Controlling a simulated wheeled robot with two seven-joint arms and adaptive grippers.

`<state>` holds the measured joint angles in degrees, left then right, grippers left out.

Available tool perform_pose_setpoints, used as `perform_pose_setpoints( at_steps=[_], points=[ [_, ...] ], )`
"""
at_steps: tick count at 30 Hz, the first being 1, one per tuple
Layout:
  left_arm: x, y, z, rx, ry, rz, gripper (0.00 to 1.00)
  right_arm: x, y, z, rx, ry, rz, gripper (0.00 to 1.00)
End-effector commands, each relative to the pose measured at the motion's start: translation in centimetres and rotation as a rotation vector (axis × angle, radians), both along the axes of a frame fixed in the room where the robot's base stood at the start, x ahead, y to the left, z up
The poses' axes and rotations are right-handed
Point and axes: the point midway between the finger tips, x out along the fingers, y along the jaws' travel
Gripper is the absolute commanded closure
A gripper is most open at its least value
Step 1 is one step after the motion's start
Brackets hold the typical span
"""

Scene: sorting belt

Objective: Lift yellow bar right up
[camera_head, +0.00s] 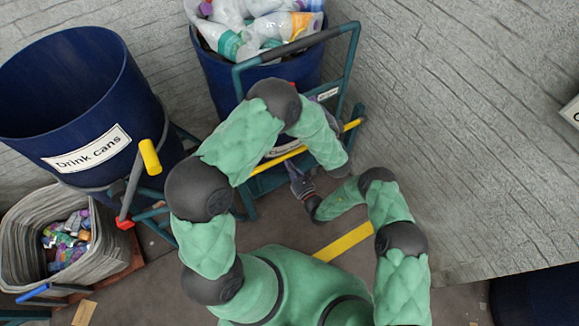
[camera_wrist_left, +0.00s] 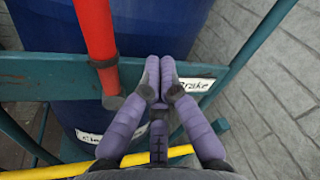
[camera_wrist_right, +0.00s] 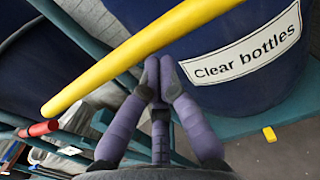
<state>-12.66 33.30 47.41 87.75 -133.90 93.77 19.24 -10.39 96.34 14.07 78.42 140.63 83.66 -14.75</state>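The yellow bar (camera_head: 295,153) runs slanted across the front of the blue clear-bottles bin, rising to the right; my left arm covers part of it. It also crosses the top of the right wrist view (camera_wrist_right: 140,53) and the bottom of the left wrist view (camera_wrist_left: 45,172). My right gripper (camera_wrist_right: 160,72) has its fingertips together with nothing seen between them, close by the bar's lower edge; I cannot tell whether they touch. My left gripper (camera_wrist_left: 161,72) has its fingertips together and empty, in front of the green frame beside the "Brake" label (camera_wrist_left: 198,85), beyond the bar.
A red lever (camera_wrist_left: 95,38) hangs just left of my left fingertips. The clear-bottles bin (camera_head: 215,75) is full of bottles. At left stand a drink-cans bin (camera_head: 60,90), a yellow-tipped lever (camera_head: 150,157) and a striped basket (camera_head: 25,235). The right side is a wall.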

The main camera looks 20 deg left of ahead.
Motion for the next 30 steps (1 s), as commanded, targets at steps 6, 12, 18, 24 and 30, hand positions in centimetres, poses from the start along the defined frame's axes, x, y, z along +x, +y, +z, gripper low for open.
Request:
perform_pose_setpoints(
  at_steps=[6,12,18,24,30],
  points=[
    [0.0,0.0,0.0,0.000,0.000,0.000,1.00,0.3,0.1,0.3,0.003,-0.007,-0.001,1.00],
    [0.0,0.0,0.0,0.000,0.000,0.000,0.50,0.4,0.1,0.4,0.003,-0.010,-0.001,1.00],
    [0.0,0.0,0.0,0.000,0.000,0.000,0.41,0.5,0.1,0.5,0.003,-0.012,-0.001,1.00],
    [0.0,0.0,0.2,-0.001,-0.001,0.000,0.41,0.6,0.1,0.5,0.003,-0.015,-0.001,1.00],
    [0.0,-0.1,2.4,0.000,-0.005,-0.001,0.41,0.7,0.2,0.6,0.003,-0.017,-0.001,1.00]
  ],
)
